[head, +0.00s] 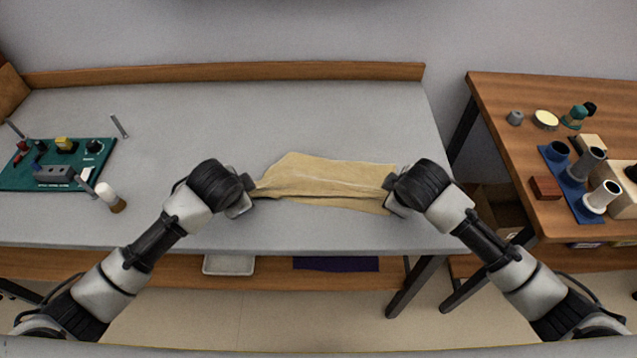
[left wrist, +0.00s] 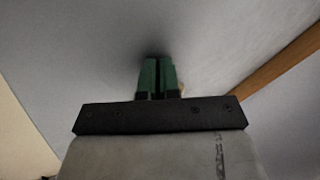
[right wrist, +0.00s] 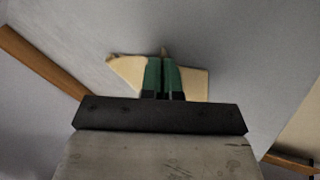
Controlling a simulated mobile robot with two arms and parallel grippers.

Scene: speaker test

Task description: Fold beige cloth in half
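The beige cloth (head: 325,178) lies on the grey table, long from left to right and creased, with a darker fold line along its front part. My left gripper (head: 252,192) is at the cloth's left end, where the cloth narrows to a point. In the left wrist view its green fingers (left wrist: 158,75) are close together, and the cloth is almost wholly hidden. My right gripper (head: 389,190) is at the cloth's right end. In the right wrist view its green fingers (right wrist: 164,75) are close together, with cloth (right wrist: 130,72) around them. Both fingertips are partly hidden in the head view.
A green board with parts (head: 60,165) and a white-capped bottle (head: 111,197) are on the table's left. A wooden side table (head: 500,105) at right holds a blue tray with cups. A wooden ledge (head: 220,73) runs along the back. The table behind the cloth is clear.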

